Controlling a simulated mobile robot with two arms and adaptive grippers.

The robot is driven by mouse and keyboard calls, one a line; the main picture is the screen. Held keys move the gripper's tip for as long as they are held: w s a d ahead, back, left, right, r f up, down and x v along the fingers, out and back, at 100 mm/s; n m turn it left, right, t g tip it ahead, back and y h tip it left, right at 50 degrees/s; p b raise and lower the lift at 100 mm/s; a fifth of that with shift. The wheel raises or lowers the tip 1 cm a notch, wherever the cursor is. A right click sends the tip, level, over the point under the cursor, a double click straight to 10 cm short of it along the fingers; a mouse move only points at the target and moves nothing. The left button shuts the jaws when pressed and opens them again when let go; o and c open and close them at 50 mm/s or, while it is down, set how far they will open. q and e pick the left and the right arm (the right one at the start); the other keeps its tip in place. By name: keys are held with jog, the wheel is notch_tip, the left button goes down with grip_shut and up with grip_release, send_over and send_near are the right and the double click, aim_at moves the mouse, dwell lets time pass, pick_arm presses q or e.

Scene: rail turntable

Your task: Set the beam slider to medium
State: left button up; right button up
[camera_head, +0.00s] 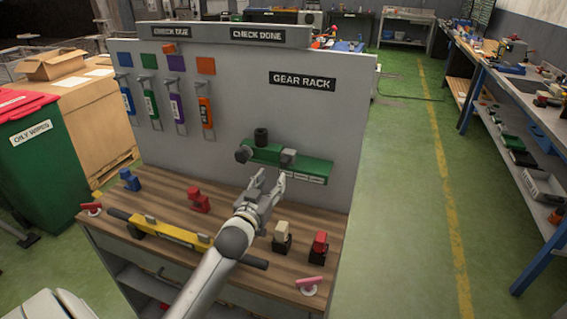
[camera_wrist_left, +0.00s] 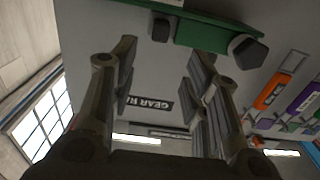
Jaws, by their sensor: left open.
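A green beam (camera_head: 290,165) is mounted on the upright grey panel, under the GEAR RACK sign. The label words are too small to read. My left gripper (camera_head: 268,182) is open and empty, just below the beam and apart from the block. In the left wrist view, which is upside down, the block (camera_wrist_left: 160,28) shows between and beyond the open fingers (camera_wrist_left: 158,55). My right gripper is out of view.
The wooden bench (camera_head: 165,205) below holds a yellow bar (camera_head: 168,230) under my left arm, and several red, blue and cream blocks. Coloured tools (camera_head: 205,110) hang at the panel's upper left. The air before the panel's right part is clear.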

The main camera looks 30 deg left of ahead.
aim_at(283, 163)
pick_arm(q)
jog(key=p+x, duration=0.1)
jog(key=x, duration=0.9)
jog(key=shift+w+p, duration=0.3)
jog(key=shift+p, duration=0.05)
grip_shut()
